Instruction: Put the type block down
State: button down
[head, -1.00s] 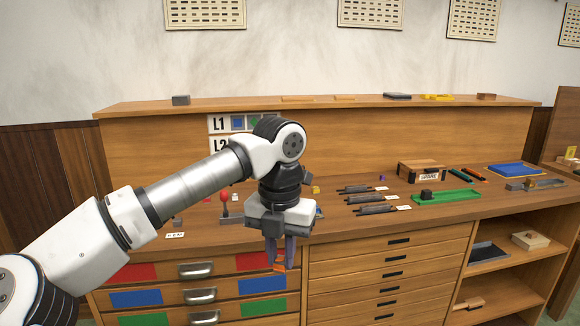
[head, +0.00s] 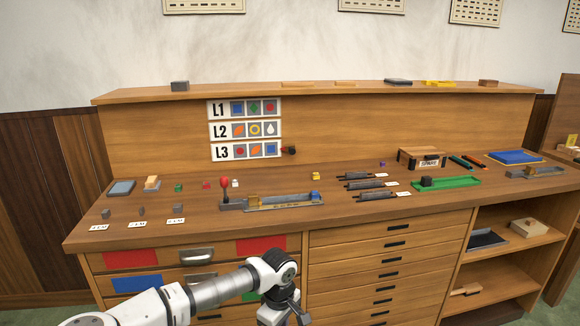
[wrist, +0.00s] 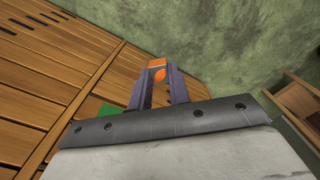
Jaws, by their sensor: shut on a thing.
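The type block (wrist: 157,63) shows in the wrist view between my fingertips. It has an orange end and a face with an orange leaf-like mark. My gripper (wrist: 159,82) is shut on it, one purple-grey finger on each side. In the head view my gripper (head: 284,318) is at the bottom edge, low in front of the drawers. Its fingers and the block are cut off or hidden there.
The workbench top (head: 330,222) stands behind and above my gripper. It carries a composing tool with a red-knobbed lever (head: 225,187), small blocks and a green tray (head: 446,184). The sign board (head: 245,130) has rows L1 to L3. Green floor lies below the block.

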jog(key=s+d+f+m, duration=0.1)
jog(key=s+f+m, duration=0.1)
jog(key=f+m, duration=0.3)
jog(key=s+d+f+m, duration=0.1)
jog(key=s+f+m, duration=0.1)
jog(key=f+m, duration=0.3)
notch_tip(320, 180, down, 4)
jog(key=shift+s+d+r+m, duration=0.15)
jog(key=shift+d+r+m, duration=0.1)
jog(key=shift+m, duration=0.15)
jog(key=shift+d, duration=0.1)
